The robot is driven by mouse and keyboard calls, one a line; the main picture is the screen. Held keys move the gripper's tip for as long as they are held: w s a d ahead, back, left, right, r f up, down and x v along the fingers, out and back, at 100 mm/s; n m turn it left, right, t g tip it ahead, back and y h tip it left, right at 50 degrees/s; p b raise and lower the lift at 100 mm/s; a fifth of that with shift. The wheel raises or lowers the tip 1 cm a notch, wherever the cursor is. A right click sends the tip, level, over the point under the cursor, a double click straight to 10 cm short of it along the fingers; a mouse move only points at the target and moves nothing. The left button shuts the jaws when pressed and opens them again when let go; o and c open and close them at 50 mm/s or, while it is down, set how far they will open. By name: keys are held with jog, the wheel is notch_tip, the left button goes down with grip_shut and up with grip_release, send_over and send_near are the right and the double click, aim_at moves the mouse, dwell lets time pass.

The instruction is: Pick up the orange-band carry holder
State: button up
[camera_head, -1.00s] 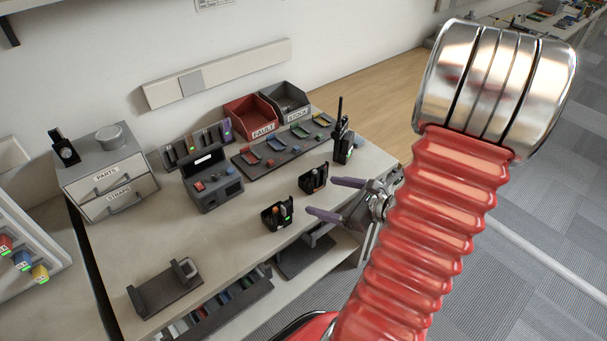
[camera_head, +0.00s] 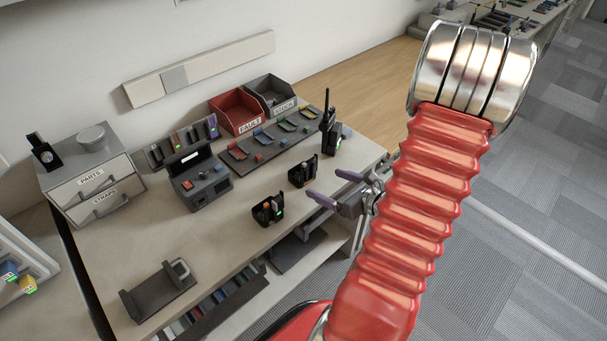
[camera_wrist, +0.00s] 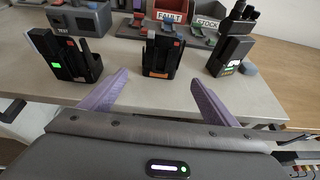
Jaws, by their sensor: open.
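The orange-band carry holder (camera_wrist: 160,60) is a small black upright holder with an orange band low on its front. It stands on the grey bench in the middle of the wrist view, and it shows in the head view (camera_head: 302,172) near the bench's front edge. My gripper (camera_head: 326,184) is open and empty in front of it. In the wrist view, its two purple fingers (camera_wrist: 160,76) point at the bench, one to each side of the holder's line. The holder is apart from the fingers, beyond their tips.
A similar black holder with a green light (camera_head: 268,210) stands to the left. A radio with an antenna (camera_head: 331,132) stands to the right. Behind are a grey tester (camera_head: 198,180), a tray of coloured pieces (camera_head: 265,143), and FAULT (camera_head: 237,112) and STOCK (camera_head: 271,95) bins.

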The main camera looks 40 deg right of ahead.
aim_at(309, 176)
jog(key=shift+x, duration=2.75)
jog(key=shift+x, duration=2.65)
jog(key=shift+c, duration=0.5)
jog(key=c, duration=1.1)
